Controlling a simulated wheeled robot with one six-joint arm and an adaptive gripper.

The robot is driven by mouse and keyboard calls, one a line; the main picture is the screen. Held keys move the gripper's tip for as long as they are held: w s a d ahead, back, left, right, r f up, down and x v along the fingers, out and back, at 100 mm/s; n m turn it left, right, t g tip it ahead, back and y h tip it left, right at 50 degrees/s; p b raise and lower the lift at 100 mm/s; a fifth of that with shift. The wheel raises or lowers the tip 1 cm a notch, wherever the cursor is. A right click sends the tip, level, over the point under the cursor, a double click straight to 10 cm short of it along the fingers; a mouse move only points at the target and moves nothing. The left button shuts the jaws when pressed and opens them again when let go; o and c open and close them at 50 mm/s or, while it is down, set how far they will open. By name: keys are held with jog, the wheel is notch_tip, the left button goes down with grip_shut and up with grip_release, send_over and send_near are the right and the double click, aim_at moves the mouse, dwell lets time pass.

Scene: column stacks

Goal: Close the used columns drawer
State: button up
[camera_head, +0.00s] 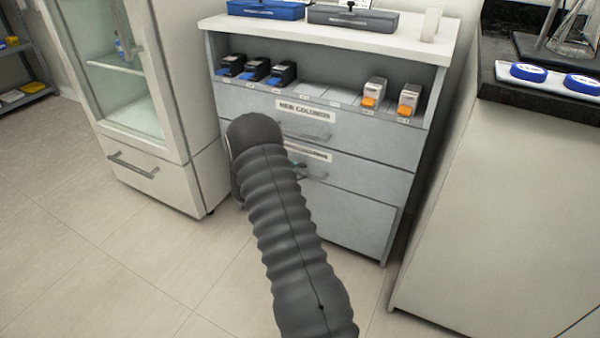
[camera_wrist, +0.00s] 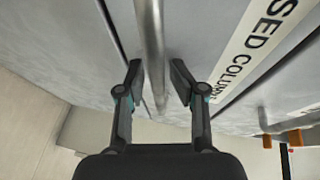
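The used columns drawer (camera_head: 365,182) is the grey middle front of the cabinet, below the new columns drawer. It looks flush or nearly so; I cannot tell if a small gap is left. Its label (camera_wrist: 256,40) reads "USED COLUMN…" in the wrist view and is partly hidden by my arm in the head view. Its metal bar handle (camera_wrist: 150,45) runs between the two fingers of my gripper (camera_wrist: 157,82). The fingers are apart, one on each side of the bar, with visible space around it.
The new columns drawer (camera_head: 355,130) is above. The shelf holds three black-and-blue boxes (camera_head: 256,69) and two orange-and-white ones (camera_head: 374,92). A glass-door fridge (camera_head: 165,180) stands left, a counter (camera_head: 490,200) right. The floor (camera_head: 110,260) in front is clear.

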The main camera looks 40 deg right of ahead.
jog(key=shift+a, duration=0.1)
jog(key=w+v, duration=0.1)
jog(key=v, duration=1.1)
jog(key=shift+s, duration=0.5)
jog(key=s+a+f+m+g+y, duration=0.1)
jog(key=s+f+m+g+y, duration=0.15)
jog(key=s+f+m, duration=0.55)
jog(key=s+a+r+m+g+y, duration=0.3)
jog(key=s+a+r+m+y, duration=0.3)
jog(key=m, duration=0.8)
jog(key=s+a+r+m+t+y, duration=0.3)
jog(key=s+a+r+m+t, duration=0.2)
jog(key=r, duration=0.8)
jog(key=s+a+r+m+t+y, duration=0.4)
jog(key=s+a+r+m, duration=0.6)
jog(key=s+r, duration=0.3)
jog(key=s+a+t, duration=0.1)
jog(key=s, duration=0.1)
jog(key=shift+s+a+r+m, duration=0.2)
jog(key=shift+s+r+m, duration=0.1)
jog(key=shift+s+m, duration=0.1)
